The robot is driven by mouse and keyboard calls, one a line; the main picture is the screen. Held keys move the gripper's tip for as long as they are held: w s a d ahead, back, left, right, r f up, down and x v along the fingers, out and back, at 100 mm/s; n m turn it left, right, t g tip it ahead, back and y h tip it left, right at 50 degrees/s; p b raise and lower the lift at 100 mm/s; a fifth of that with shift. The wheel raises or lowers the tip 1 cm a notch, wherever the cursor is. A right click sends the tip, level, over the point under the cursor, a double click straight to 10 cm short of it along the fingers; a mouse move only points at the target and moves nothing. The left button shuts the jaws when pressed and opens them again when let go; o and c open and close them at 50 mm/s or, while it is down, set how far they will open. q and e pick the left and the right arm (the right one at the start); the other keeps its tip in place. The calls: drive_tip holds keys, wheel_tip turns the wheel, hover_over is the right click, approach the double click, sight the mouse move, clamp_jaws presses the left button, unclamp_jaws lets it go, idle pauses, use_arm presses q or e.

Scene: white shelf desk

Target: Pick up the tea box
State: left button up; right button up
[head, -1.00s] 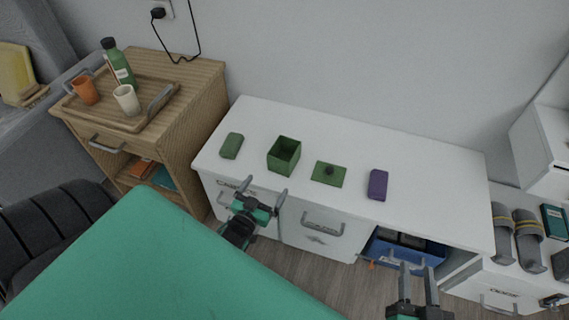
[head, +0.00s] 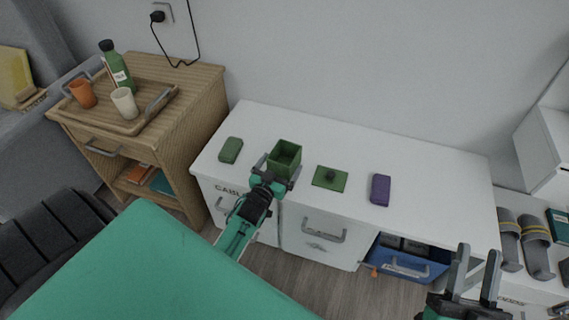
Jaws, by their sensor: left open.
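The tea box appears to be the open, square dark green box (head: 285,153) on the white desk in the head view. A flat green lid (head: 330,178) with a dark knob lies to its right. My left gripper (head: 278,168) is open at the near side of the box, its fingers spread toward the box's left and right sides. Whether they touch it I cannot tell; the gripper hides the box's lower front. My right gripper (head: 478,252) is open and empty, in front of the desk at lower right.
A small green packet (head: 231,150) lies left of the box, and a purple one (head: 380,189) lies right of the lid. A wooden cabinet (head: 190,110) with a tray, cups and bottle stands left. A blue bin (head: 405,262) sits under the desk's right part. Slippers (head: 537,247) lie far right.

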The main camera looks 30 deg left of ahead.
use_arm(q)
drive_tip(key=shift+w+a, duration=0.15)
drive_tip(key=shift+w, duration=1)
use_arm(e)
drive_tip(key=shift+s+d+r+t, duration=0.25)
drive_tip(key=shift+r+t, duration=0.2)
drive_tip(key=shift+r, duration=0.2)
drive_tip(key=shift+s+d+r+t, duration=0.25)
drive_tip(key=shift+r+t, duration=0.2)
drive_tip(key=shift+r, duration=0.15)
use_arm(q)
drive_tip(key=c, duration=1.2)
drive_tip(key=shift+o, duration=0.2)
drive_tip(key=shift+r, duration=0.1)
